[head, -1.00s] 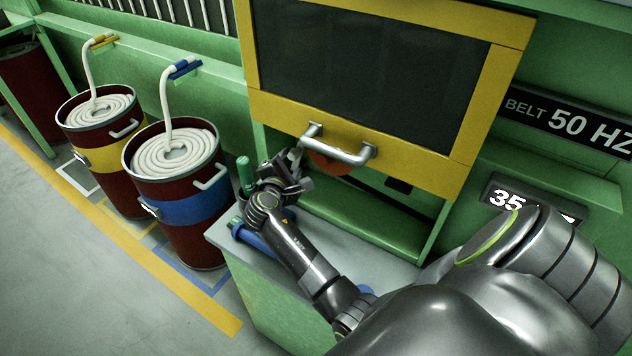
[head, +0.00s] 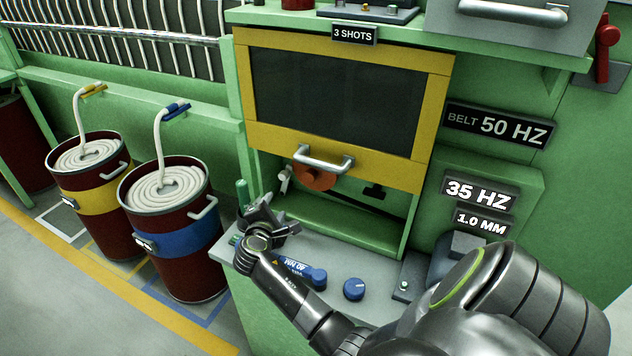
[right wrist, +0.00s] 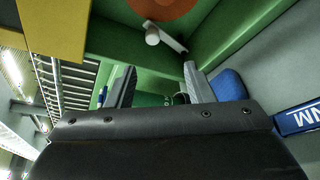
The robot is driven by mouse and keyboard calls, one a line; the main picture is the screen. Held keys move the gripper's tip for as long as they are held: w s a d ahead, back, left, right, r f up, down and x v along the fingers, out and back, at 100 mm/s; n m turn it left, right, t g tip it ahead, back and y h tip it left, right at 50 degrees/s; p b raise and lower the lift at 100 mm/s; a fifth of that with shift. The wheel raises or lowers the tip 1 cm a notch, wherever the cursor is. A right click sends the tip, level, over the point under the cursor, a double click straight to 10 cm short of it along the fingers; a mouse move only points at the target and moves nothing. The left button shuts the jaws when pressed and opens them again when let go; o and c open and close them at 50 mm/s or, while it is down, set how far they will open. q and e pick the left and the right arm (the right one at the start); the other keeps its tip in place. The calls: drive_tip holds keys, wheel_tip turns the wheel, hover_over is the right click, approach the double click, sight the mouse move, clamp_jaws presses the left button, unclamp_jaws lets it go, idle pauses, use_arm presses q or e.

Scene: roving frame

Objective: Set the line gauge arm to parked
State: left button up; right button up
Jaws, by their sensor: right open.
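A pale lever (head: 285,179) with a round knob stands beside an orange disc (head: 313,177) in the opening under the yellow-framed window. No label marks it as the line gauge arm, so I cannot confirm that it is. In the right wrist view the lever (right wrist: 160,36) and the orange disc (right wrist: 163,6) are ahead of the fingers, with a gap between. My right gripper (head: 281,218) is open and empty, over the left end of the grey bench and below the lever. Its two fingers also show apart in the right wrist view (right wrist: 160,87). My left gripper is out of view.
A metal handle (head: 325,161) juts from the window's yellow frame (head: 400,172). Blue controls (head: 354,289) and a green upright piece (head: 243,194) stand on the bench (head: 335,272). Coil drums (head: 175,240) stand left. A red lever (head: 605,45) is on the right wall.

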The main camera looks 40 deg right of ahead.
drive_tip(key=s+f+m+g+y, duration=0.1)
drive_tip(key=s+f+m, duration=0.1)
drive_tip(key=s, duration=0.3)
drive_tip(key=s+f+m+g+y, duration=0.1)
drive_tip(key=s+f+m, duration=0.2)
drive_tip(key=s, duration=0.2)
drive_tip(key=s+d+f+m+g+y, duration=0.1)
drive_tip(key=s+f+m, duration=0.1)
drive_tip(key=s, duration=0.3)
drive_tip(key=shift+s+f+m, duration=0.2)
drive_tip(key=shift+s+m, duration=0.2)
drive_tip(key=shift+d, duration=0.1)
